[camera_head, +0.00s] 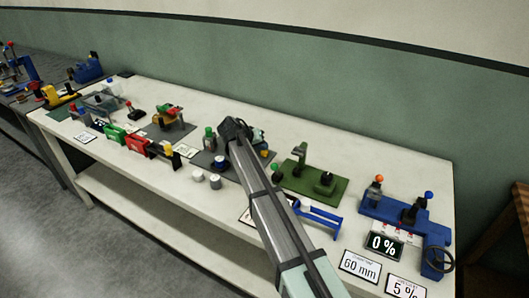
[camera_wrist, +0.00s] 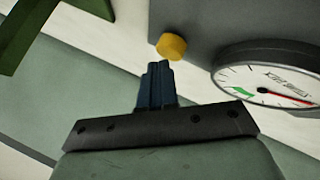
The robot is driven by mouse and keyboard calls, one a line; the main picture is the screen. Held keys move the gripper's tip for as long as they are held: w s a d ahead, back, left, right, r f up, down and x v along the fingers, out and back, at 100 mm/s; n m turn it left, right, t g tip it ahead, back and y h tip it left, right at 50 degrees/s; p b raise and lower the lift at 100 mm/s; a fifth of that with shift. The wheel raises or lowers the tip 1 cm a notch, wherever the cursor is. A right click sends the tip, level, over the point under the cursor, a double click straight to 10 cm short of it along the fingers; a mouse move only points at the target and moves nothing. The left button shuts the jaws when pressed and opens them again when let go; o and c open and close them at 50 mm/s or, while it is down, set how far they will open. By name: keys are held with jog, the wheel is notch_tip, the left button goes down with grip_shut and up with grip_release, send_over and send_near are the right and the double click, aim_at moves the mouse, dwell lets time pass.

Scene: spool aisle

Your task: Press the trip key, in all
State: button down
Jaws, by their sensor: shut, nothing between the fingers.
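In the wrist view, a round yellow key or knob (camera_wrist: 171,46) sticks out from the edge of a dark grey housing (camera_wrist: 200,22). I cannot tell for sure that it is the trip key. My gripper (camera_wrist: 157,68) is shut and empty, its dark blue fingertips just below and left of the yellow part, with a small gap seeming to show between them. In the head view, my gripper (camera_head: 234,128) is over the middle of the bench, partly hiding the device there. A small yellow spot (camera_head: 264,153) shows beside it.
A round gauge (camera_wrist: 268,88) with a red needle and green band is right of the fingers. The long white bench (camera_head: 400,158) carries several devices, including a green-based press (camera_head: 315,184), a blue rack (camera_head: 318,216) and a blue machine (camera_head: 405,220) with a "0 %" display (camera_head: 383,245).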

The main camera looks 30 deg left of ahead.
aim_at(262, 152)
jog(key=shift+f, duration=0.55)
dwell(0.4)
jog(key=shift+r, duration=0.15)
dwell(0.3)
jog(key=shift+r, duration=0.85)
jog(key=shift+r, duration=0.15)
jog(key=shift+r, duration=2.35)
